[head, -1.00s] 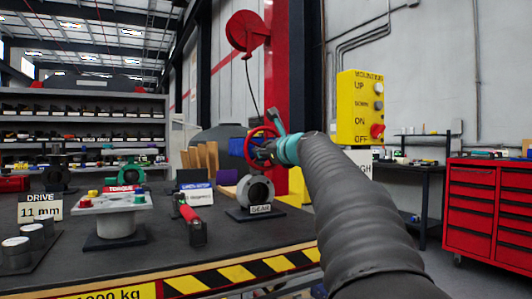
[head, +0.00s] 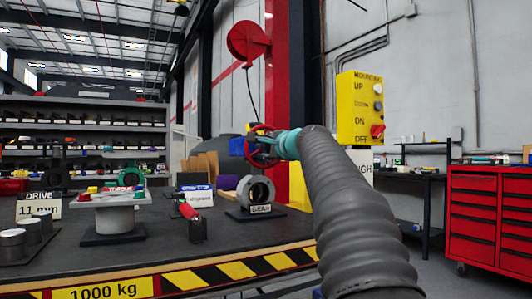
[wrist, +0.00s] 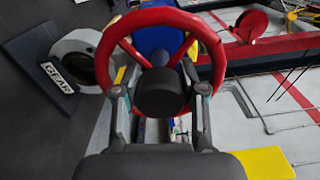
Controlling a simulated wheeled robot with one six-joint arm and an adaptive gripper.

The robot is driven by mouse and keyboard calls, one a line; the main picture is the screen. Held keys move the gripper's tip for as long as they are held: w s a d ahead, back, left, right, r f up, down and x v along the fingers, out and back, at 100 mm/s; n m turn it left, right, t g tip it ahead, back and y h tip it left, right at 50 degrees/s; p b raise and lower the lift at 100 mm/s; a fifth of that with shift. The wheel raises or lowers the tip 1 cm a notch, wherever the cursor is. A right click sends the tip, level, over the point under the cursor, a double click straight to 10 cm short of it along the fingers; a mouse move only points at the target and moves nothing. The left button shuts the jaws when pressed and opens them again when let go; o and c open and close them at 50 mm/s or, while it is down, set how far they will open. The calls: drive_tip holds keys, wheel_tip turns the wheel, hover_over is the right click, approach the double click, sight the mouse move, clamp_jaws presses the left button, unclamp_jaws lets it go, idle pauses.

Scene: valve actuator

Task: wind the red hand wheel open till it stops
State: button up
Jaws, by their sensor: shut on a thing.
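The red hand wheel (wrist: 145,16) fills the upper middle of the wrist view, with its dark round hub (wrist: 163,92) facing the camera. In the head view the wheel (head: 247,148) stands above and behind the grey ring-shaped gear housing (head: 257,192). My gripper (wrist: 158,92) has one finger on each side of the hub, near the lower rim, and is shut on the wheel. The exact contact points are partly hidden. In the head view my gripper (head: 270,146) reaches the wheel from the right. The housing (wrist: 76,58) with its GEAR label shows at the left of the wrist view.
The bench (head: 150,255) carries a grey pedestal (head: 113,215), a red-handled tool (head: 190,218) and metal cylinders (head: 14,250) left of the housing. A yellow control box (head: 358,108) and a red drawer cabinet (head: 490,215) stand at the right. Open floor lies between bench and cabinet.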

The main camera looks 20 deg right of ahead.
drive_tip(key=n+b, duration=0.1)
drive_tip(key=n, duration=0.3)
drive_tip(key=n+b, duration=0.1)
drive_tip(key=n, duration=0.1)
drive_tip(key=shift+f+n+b, duration=0.25)
drive_tip(key=shift+n+b, duration=0.05)
drive_tip(key=n+b, duration=0.2)
drive_tip(key=n, duration=0.4)
drive_tip(key=n+b, duration=0.1)
drive_tip(key=n, duration=0.5)
drive_tip(key=shift+d+n+b, duration=0.1)
drive_tip(key=shift+n+b, duration=0.2)
drive_tip(key=shift+b, duration=0.05)
drive_tip(key=n, duration=0.5)
drive_tip(key=shift+n+b, duration=0.4)
drive_tip(key=shift+r, duration=0.1)
drive_tip(key=o, duration=0.9)
drive_tip(key=s, duration=1.2)
drive_tip(key=shift+d, duration=0.2)
